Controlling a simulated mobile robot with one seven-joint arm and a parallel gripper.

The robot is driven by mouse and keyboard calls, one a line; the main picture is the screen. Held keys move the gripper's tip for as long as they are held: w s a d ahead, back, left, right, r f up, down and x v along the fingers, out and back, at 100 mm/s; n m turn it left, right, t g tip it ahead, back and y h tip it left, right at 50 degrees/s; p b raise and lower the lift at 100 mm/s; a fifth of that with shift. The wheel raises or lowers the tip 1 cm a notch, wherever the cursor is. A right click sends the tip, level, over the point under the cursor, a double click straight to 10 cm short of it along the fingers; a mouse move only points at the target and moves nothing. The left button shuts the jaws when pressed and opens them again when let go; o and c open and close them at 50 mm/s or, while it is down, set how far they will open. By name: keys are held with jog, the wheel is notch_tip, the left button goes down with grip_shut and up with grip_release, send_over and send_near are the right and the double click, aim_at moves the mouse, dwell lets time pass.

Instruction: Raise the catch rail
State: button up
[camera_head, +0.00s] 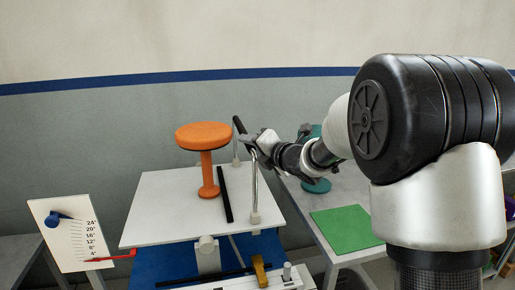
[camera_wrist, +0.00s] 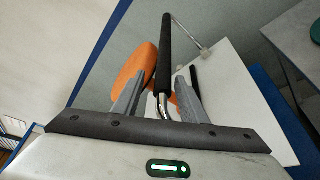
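The catch rail, which I take to be the bent metal bar with a black padded grip (camera_head: 239,125), stands up from the right side of a white platform (camera_head: 158,205). Its chrome legs meet the platform at the right edge. My gripper (camera_head: 249,144) is beside the top of the rail, coming from the right. In the wrist view, the black grip (camera_wrist: 164,65) runs between the two grey fingers of my gripper (camera_wrist: 160,95). The fingers are apart, with a gap on each side of the bar. Whether either finger touches the bar is hard to tell.
An orange stool (camera_head: 204,140) stands on the platform, left of a black strip (camera_head: 225,194). A yellow lever (camera_head: 260,271) is in front. A table with a green mat (camera_head: 346,230) is at right.

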jog(key=p+v, duration=0.1)
jog(key=v, duration=1.6)
jog(key=shift+s+d+r, duration=0.1)
jog(key=shift+d+r, duration=0.05)
